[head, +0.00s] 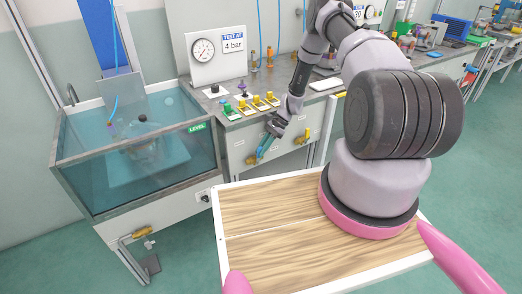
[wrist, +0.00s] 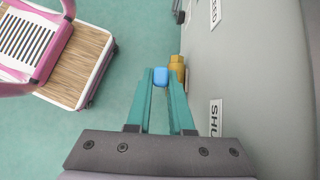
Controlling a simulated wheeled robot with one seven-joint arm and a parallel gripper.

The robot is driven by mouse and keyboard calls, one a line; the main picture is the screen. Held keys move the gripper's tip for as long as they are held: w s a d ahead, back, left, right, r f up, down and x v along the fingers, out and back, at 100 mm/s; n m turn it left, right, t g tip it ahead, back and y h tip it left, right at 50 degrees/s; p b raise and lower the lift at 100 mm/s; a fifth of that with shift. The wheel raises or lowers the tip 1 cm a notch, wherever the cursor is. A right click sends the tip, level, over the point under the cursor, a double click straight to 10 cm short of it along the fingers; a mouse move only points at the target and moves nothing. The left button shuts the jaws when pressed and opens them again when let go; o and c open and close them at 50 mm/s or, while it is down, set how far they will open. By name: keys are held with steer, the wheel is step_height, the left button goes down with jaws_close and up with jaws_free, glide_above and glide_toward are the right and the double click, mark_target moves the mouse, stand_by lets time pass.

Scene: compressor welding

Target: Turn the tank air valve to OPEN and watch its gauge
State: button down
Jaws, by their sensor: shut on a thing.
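A brass valve (head: 250,160) sits on the grey front panel of the bench, beside the water tank. In the wrist view its brass body (wrist: 177,66) meets the panel, and its blue handle (wrist: 160,77) lies between my fingertips. My gripper (head: 264,150), with teal fingers, is shut on the blue handle; it also shows in the wrist view (wrist: 162,84). In the head view my fingers hide most of the handle. A round white gauge (head: 204,50) stands on a board above the bench; its reading is too small to tell.
A label starting "SHU" (wrist: 215,118) is on the panel; another above it is cut off. A second brass valve (head: 303,136) is to the right. The water tank (head: 130,190) stands left. Small coloured fixtures (head: 259,103) line the bench edge. A "TEST AT 4 bar" sign (head: 233,41) is beside the gauge.

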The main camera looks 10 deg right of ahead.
stand_by(0.3)
steer(key=c, duration=0.8)
jaws_free()
steer(key=v, duration=1.1)
